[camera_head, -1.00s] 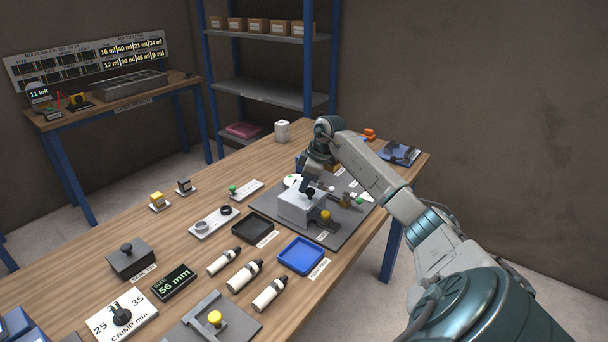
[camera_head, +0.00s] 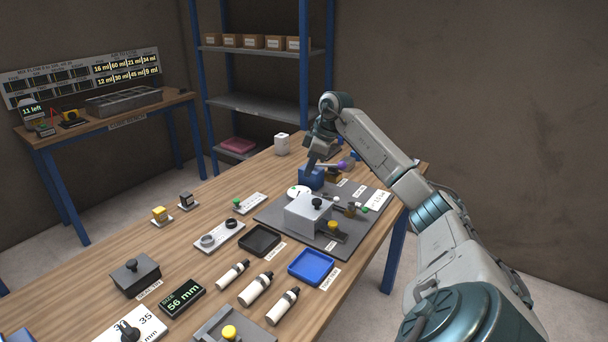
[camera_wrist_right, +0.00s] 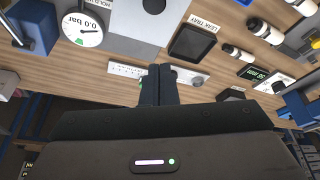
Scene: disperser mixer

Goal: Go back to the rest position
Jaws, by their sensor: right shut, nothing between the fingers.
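My right gripper (camera_head: 311,164) is raised over the far end of the workbench, beyond the grey block machine (camera_head: 302,216) on its dark mat (camera_head: 272,214). In the right wrist view its two dark fingers (camera_wrist_right: 160,78) are closed together with nothing between them, above the bench top. In the head view the fingertips overlap a blue block (camera_head: 311,180) behind them; I cannot tell the gap. My left gripper is out of view.
A round white gauge (camera_wrist_right: 82,32) shows in the wrist view near the blue block (camera_wrist_right: 36,28). A blue-framed shelf (camera_head: 258,106) is behind.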

